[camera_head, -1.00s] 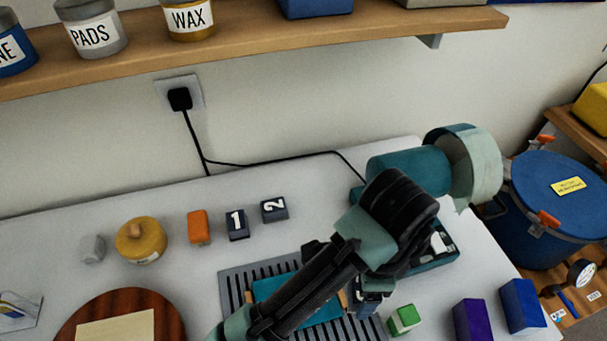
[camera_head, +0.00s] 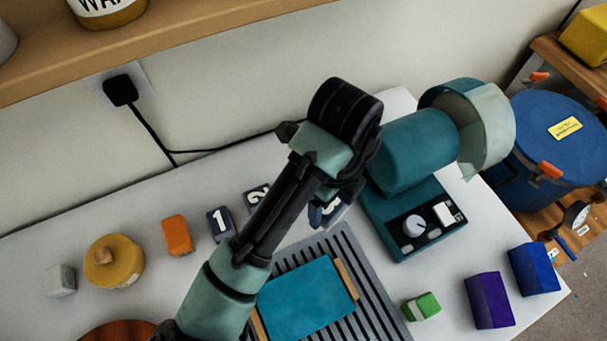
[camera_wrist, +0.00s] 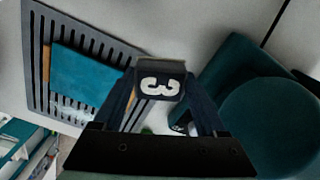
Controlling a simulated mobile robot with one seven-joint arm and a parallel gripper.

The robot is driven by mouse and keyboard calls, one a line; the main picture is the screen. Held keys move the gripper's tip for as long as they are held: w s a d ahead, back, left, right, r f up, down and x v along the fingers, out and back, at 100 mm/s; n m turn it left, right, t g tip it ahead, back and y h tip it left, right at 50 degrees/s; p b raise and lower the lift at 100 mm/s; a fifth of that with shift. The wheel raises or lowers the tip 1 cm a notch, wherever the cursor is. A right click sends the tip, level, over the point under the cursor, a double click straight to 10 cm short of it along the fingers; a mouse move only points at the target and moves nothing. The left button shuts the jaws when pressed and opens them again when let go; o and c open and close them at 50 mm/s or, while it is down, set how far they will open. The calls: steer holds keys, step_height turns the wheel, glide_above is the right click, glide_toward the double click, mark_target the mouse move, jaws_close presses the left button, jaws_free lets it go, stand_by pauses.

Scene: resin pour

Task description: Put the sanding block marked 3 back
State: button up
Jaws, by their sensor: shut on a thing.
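The sanding block marked 3 (camera_wrist: 161,83) is dark blue-grey with a white 3. My gripper (camera_wrist: 162,98) is shut on it, with a finger on each side in the wrist view. In the head view the held block (camera_head: 326,212) shows partly behind my arm, beyond the back edge of the slatted grey mat and left of the teal machine. Its height above the table is hard to tell. The block marked 1 (camera_head: 221,224) and the block marked 2 (camera_head: 256,197) stand in a row to its left; my arm partly covers the 2.
The teal machine (camera_head: 412,150) stands close on the right. A teal tray (camera_head: 310,297) lies on the slatted mat (camera_head: 345,248). An orange block (camera_head: 177,236) and a yellow pot (camera_head: 113,262) are at left. Green, purple (camera_head: 489,300) and blue blocks are at right.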

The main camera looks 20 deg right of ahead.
steer(key=w, duration=0.3)
steer(key=w+f, duration=0.1)
steer(key=w, duration=0.2)
steer(key=w+b, duration=0.1)
steer(key=w, duration=0.2)
steer(key=shift+w+a+f, duration=0.15)
steer(key=shift+f, duration=0.05)
step_height(320, 180, down, 5)
steer(key=shift+f, duration=0.1)
steer(key=shift+w+f+p, duration=0.1)
steer(key=shift+w+p, duration=0.05)
steer(key=shift+p, duration=0.2)
steer(key=shift+f, duration=0.1)
steer(key=shift+f, duration=0.1)
steer(key=shift+f, duration=0.15)
steer(key=o, duration=1.2)
steer(key=shift+o, duration=0.2)
step_height(320, 180, up, 8)
